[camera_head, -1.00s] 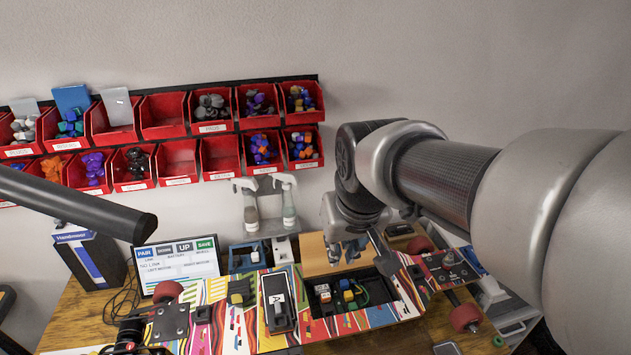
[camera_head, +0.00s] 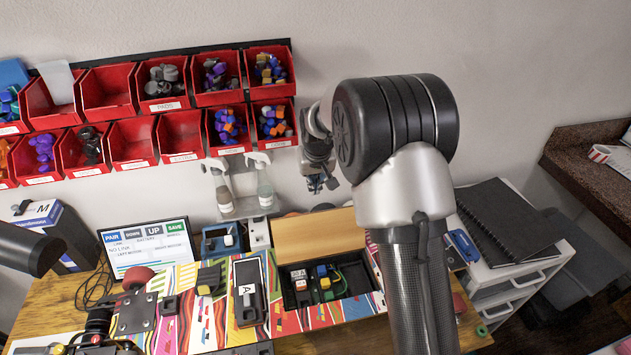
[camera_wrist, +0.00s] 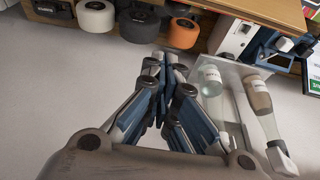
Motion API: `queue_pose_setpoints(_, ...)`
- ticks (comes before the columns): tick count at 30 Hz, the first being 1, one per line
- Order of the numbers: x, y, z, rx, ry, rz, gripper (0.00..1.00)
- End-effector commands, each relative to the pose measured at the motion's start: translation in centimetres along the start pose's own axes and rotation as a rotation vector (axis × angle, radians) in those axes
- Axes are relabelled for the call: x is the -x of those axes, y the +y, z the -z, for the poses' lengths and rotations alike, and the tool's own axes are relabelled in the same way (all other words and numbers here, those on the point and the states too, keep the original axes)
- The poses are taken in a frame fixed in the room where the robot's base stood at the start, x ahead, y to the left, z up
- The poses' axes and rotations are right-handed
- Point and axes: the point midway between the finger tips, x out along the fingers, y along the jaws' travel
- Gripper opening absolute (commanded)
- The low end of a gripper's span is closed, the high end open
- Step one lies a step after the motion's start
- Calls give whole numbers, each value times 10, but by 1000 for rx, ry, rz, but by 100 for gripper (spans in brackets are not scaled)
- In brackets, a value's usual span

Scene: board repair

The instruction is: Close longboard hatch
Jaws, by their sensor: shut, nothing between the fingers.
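The longboard (camera_head: 200,331) lies on the bench with a colourful striped deck. Its hatch compartment (camera_head: 341,309) is open, with wiring and coloured blocks inside. A plain wooden panel (camera_head: 314,231), which looks like the raised hatch lid, stands along the compartment's far edge. My arm covers the compartment's right side. My gripper (camera_head: 318,185) is above and behind the panel, near the wall below the red bins. In the wrist view the gripper (camera_wrist: 165,64) is shut and empty, with its fingers together. Whether it touches the panel cannot be seen; it looks apart.
Red parts bins (camera_head: 182,134) fill the wall above. A monitor (camera_head: 149,248) stands at the left. A drawer unit (camera_head: 505,265) with a black notebook stands right.

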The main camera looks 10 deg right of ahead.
Motion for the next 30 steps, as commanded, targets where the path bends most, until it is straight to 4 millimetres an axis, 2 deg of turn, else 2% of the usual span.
queue_pose_setpoints(1, -15, 0, -2, 0, -4, 0, 0)
queue_pose_setpoints(3, -30, 0, -2, 0, -3, 0, 0)
queue_pose_setpoints(10, -71, 0, -2, 0, -2, 0, 0)
queue_pose_setpoints(12, -57, 0, -10, 0, 1, 0, 0)
queue_pose_setpoints(18, -44, 0, -26, 0, 1, 0, 0)
queue_pose_setpoints(30, -39, 0, -32, 0, 0, 0, 0)
